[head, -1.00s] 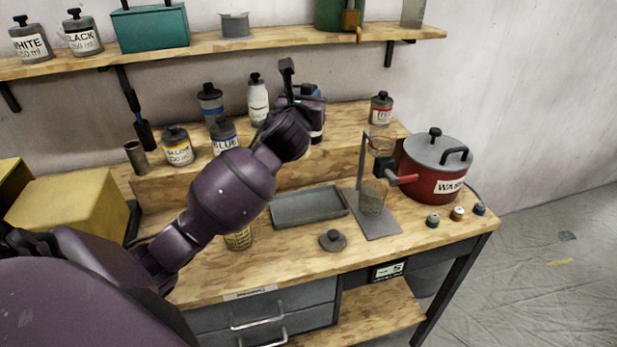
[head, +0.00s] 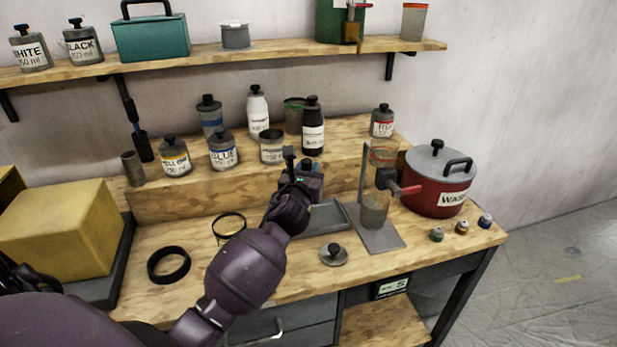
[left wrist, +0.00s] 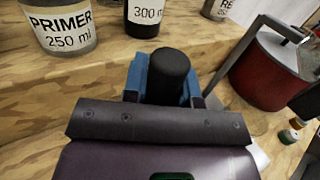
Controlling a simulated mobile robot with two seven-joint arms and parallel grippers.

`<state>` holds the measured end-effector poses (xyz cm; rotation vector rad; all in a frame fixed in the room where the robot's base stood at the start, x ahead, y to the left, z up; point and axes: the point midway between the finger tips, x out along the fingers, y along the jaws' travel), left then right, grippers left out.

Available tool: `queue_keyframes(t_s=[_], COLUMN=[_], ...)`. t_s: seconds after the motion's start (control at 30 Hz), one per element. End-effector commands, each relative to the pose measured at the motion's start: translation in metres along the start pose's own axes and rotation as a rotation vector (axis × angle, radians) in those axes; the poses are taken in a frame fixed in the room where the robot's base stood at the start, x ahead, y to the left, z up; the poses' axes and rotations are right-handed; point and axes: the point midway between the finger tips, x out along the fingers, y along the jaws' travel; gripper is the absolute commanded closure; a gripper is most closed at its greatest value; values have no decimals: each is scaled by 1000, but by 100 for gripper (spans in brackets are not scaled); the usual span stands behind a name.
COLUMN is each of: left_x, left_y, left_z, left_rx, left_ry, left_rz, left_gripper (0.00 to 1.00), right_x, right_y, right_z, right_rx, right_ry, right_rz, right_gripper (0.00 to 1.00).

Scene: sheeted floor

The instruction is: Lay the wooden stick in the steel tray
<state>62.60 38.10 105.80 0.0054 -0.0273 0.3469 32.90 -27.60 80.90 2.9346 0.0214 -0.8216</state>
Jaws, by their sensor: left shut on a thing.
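My left gripper (head: 312,178) is low over the bench, in front of the step and above the back left part of the steel tray (head: 328,222). It hides much of the tray. In the left wrist view its blue fingers (left wrist: 166,82) are shut on a dark, round-ended thing (left wrist: 172,72). Its lower part is hidden, so I cannot tell what it is or whether it touches the tray. I make out no clearly wooden stick. My right gripper is not in view.
A grey lidded knob piece (head: 333,256) lies in front of the tray. A stand (head: 378,236) with a glass beaker and a red pot (head: 437,182) are to the right. A black ring (head: 168,265) lies at left. Bottles, including a black one (head: 313,138), line the step behind.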

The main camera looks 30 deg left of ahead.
Motion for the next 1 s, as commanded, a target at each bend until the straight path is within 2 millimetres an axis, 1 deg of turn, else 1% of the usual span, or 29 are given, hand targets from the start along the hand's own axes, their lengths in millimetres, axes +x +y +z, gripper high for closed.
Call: queue_keyframes(t_s=[0.03, 0.1, 0.4, 0.53, 0.57, 0.7, 1.0], left_x=[0, 0, 0, 0, 0, 0, 0], left_y=[0, 0, 0, 0, 0, 0, 0], left_z=[-8, -13, -13, -16, -16, -16, -14], left_rx=[-1, -1, 0, 0, 0, 0, 0], left_ry=[3, 3, 0, 0, 0, 0, -1], left_rz=[1, 1, 0, 0, 0, 0, 0], left_gripper=[95, 95, 95, 95, 71, 50, 48], right_x=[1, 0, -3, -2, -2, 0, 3], right_y=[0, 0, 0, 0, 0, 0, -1], right_z=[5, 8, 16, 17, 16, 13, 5], right_rx=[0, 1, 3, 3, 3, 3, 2], right_ry=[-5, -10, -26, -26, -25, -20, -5], right_rz=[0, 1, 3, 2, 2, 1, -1], right_gripper=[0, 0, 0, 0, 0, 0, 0])
